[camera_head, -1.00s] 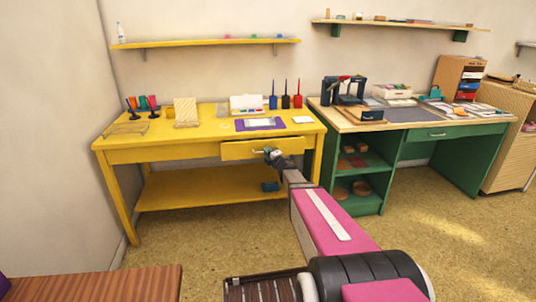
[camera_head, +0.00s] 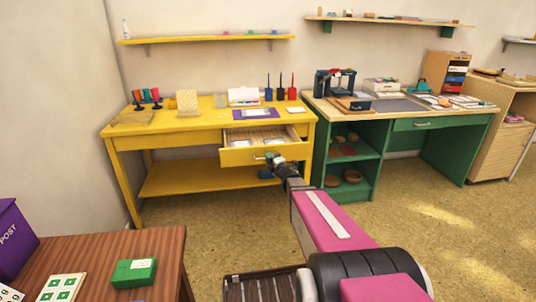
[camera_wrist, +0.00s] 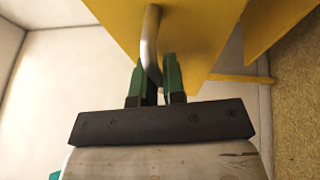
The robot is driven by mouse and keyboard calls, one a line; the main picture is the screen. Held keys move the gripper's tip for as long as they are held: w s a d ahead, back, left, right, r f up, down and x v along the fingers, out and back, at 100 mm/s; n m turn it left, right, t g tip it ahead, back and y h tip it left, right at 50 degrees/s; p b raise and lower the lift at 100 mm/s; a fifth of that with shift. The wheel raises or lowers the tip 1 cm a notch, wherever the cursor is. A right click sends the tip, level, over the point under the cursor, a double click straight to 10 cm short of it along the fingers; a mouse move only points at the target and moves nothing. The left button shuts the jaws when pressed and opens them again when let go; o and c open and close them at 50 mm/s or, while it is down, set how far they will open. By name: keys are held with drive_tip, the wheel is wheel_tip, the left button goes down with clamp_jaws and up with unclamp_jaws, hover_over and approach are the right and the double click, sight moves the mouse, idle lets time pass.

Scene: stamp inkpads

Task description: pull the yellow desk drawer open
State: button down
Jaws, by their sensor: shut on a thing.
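The yellow desk drawer (camera_head: 246,156) stands pulled out from the yellow desk (camera_head: 180,138), and pale flat items show inside it. Its front also shows in the wrist view (camera_wrist: 205,25). The silver bar handle (camera_wrist: 150,45) is on the drawer front. My gripper (camera_head: 272,158) is at the handle, and in the wrist view its two green fingers (camera_wrist: 160,78) are on either side of the bar, shut on it. The exact contact at the fingertips is partly hidden by the near finger.
A green desk (camera_head: 340,125) stands close on the right. A brown wooden table (camera_head: 100,262) is at the front left, with a green box (camera_head: 134,272) and a purple post box (camera_head: 14,235). The floor (camera_head: 220,225) in front of the yellow desk is clear.

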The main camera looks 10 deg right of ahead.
drive_tip(key=shift+s, duration=0.7)
drive_tip(key=c, duration=1.5)
unclamp_jaws()
drive_tip(key=v, duration=1)
drive_tip(key=shift+s, duration=0.35)
drive_tip(key=shift+d+f, duration=0.1)
drive_tip(key=shift+d, duration=0.1)
